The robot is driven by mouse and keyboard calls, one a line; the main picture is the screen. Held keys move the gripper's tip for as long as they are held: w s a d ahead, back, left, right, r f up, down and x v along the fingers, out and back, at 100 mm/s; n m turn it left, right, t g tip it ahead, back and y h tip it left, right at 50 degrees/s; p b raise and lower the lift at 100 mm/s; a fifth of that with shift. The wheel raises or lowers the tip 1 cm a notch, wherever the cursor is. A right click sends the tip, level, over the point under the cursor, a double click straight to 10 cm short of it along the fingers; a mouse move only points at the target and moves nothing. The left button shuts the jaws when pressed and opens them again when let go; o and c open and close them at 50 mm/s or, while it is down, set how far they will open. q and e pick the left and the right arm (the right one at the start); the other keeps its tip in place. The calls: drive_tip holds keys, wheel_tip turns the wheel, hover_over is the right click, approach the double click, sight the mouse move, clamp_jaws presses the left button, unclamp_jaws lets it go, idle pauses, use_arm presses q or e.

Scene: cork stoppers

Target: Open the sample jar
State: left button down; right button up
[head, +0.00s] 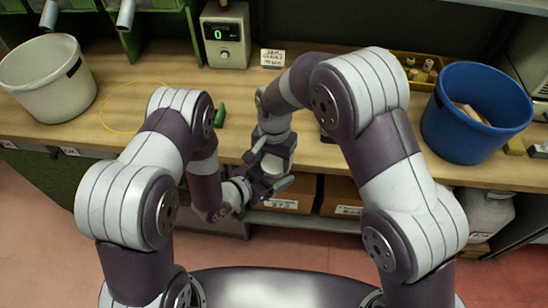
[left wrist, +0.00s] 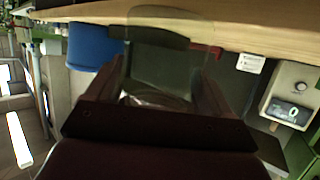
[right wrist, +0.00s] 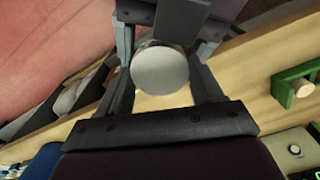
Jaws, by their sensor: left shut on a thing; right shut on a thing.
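My left gripper (head: 258,190) and right gripper (head: 270,172) meet in front of the bench's front edge in the head view. In the left wrist view, the clear sample jar (left wrist: 178,28) is between the fingers of my left gripper (left wrist: 164,75), which is shut on it. In the right wrist view, a round pale grey top (right wrist: 160,70) fills the gap between the fingers of my right gripper (right wrist: 160,60), which is shut on it. It seems to be the jar's lid or stopper. The grippers hide most of the jar, and I cannot tell whether lid and jar are apart.
The wooden bench (head: 140,95) carries a white bucket (head: 50,80) at left, a blue bucket (head: 475,110) at right, a display box (head: 226,35) and a label card (head: 272,58) at the back. A tray (head: 400,57) holds several small stoppers. Cardboard boxes (head: 285,195) sit on the shelf below.

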drive_tip(key=n, duration=0.5)
drive_tip(key=o, duration=1.2)
drive_tip(key=shift+r, duration=0.1)
